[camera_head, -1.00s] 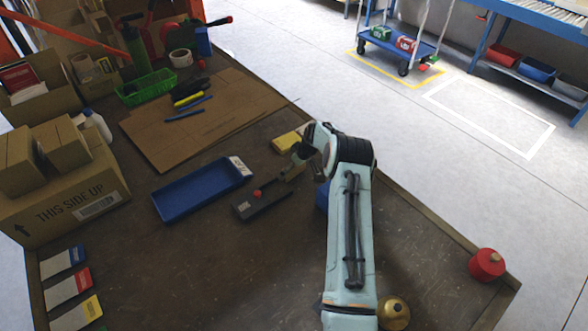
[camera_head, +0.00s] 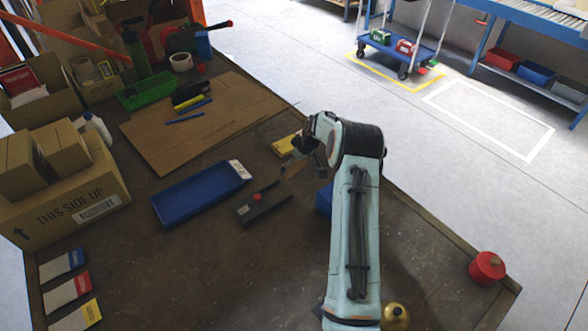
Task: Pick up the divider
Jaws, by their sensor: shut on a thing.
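My gripper (camera_head: 301,152) is in the middle of the table, pointing down and left. It is shut on a small, thin tan piece, which looks like the divider (camera_head: 292,170). The piece is small in the picture and partly hidden by the fingers. It shows just beyond the right end of a dark flat block with a red knob (camera_head: 257,197). I cannot tell whether it is clear of the block.
A blue tray (camera_head: 165,218) lies left of the block. A yellow object (camera_head: 281,147) sits just behind my gripper, and a blue object (camera_head: 323,200) is partly hidden by my arm. A cardboard sheet (camera_head: 165,145) lies behind. The front middle of the table is clear.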

